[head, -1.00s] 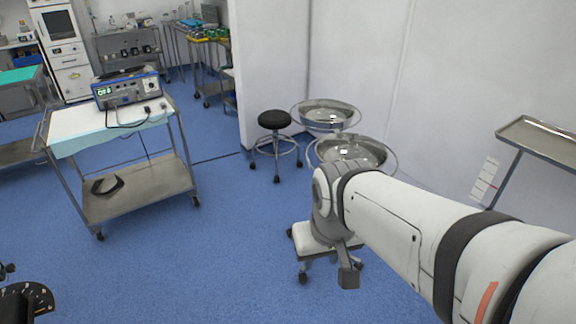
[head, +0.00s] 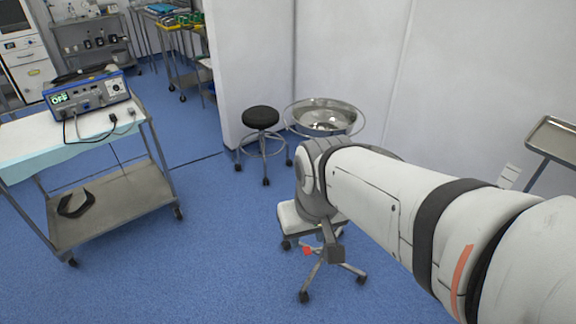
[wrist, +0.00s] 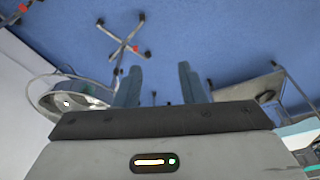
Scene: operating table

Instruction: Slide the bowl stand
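A shiny steel bowl (head: 322,120) sits in a ring of its stand in the head view, by the white wall just right of the black stool. My arm hides the area below it, including most of the stand. A steel bowl inside a wire ring also shows at the left of the wrist view (wrist: 70,98). My gripper (wrist: 160,82) has its two fingers apart with only blue floor between them. It is open and touches nothing visible. In the head view it is mostly hidden behind my arm's end, over the floor in front of the stand.
A black round stool (head: 261,118) stands left of the bowl. A steel cart (head: 110,205) stands left, and a tray stand (head: 553,138) right.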

